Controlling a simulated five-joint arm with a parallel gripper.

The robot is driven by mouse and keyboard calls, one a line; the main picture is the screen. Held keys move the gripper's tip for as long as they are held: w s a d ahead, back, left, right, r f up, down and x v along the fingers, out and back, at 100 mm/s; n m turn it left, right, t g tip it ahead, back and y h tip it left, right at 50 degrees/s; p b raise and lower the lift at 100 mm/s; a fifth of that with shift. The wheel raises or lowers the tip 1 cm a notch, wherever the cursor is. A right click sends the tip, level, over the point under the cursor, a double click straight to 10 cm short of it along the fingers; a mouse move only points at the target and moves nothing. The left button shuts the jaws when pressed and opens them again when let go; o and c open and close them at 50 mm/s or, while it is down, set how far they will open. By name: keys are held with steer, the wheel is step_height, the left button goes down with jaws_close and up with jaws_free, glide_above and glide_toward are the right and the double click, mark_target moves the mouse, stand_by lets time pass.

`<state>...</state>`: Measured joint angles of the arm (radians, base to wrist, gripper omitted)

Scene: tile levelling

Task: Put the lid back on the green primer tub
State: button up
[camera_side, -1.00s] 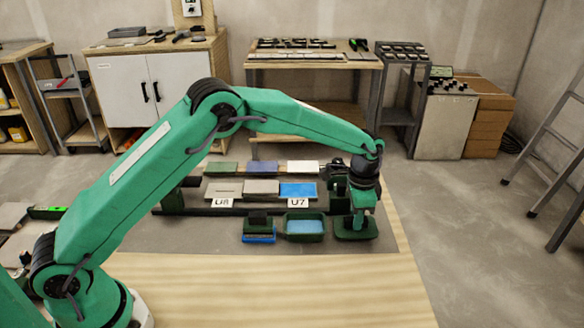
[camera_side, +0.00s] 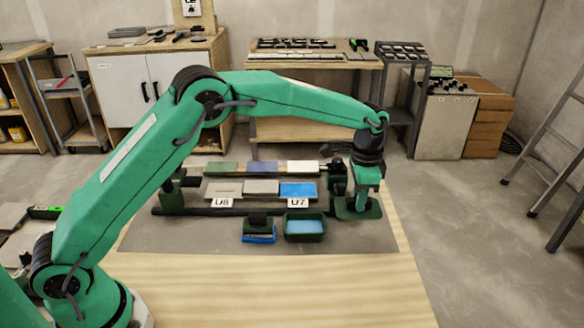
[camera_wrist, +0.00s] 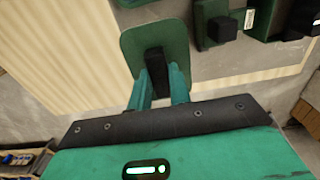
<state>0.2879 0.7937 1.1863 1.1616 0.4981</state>
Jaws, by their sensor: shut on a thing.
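My gripper (camera_side: 366,193) is shut on the black handle of the dark green lid (camera_side: 349,212). In the wrist view my gripper's fingers (camera_wrist: 158,88) close around that handle, with the lid (camera_wrist: 135,42) flat beyond them. The lid appears to hang above the right part of the grey mat. The green primer tub (camera_side: 305,237) stands open on the mat, left of the lid. Light blue primer shows inside the tub. The lid and the tub are apart.
A black-handled tool with a blue base (camera_side: 259,238) stands left of the tub. Behind is a rack with tiles, including a blue tile (camera_side: 297,189), and a dark end block (camera_side: 337,182) near my gripper. The wooden table front (camera_side: 290,285) is clear.

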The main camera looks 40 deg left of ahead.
stand_by(0.3)
steer(key=shift+s+a+r, duration=0.3)
steer(key=shift+a, duration=0.15)
steer(key=s+a+r, duration=0.3)
steer(key=s+a, duration=0.5)
steer(key=shift+s, duration=0.15)
steer(key=shift+f, duration=0.2)
steer(key=shift+f, duration=3)
steer(key=shift+f, duration=0.8)
steer(key=o, duration=1.4)
steer(key=shift+c, duration=0.2)
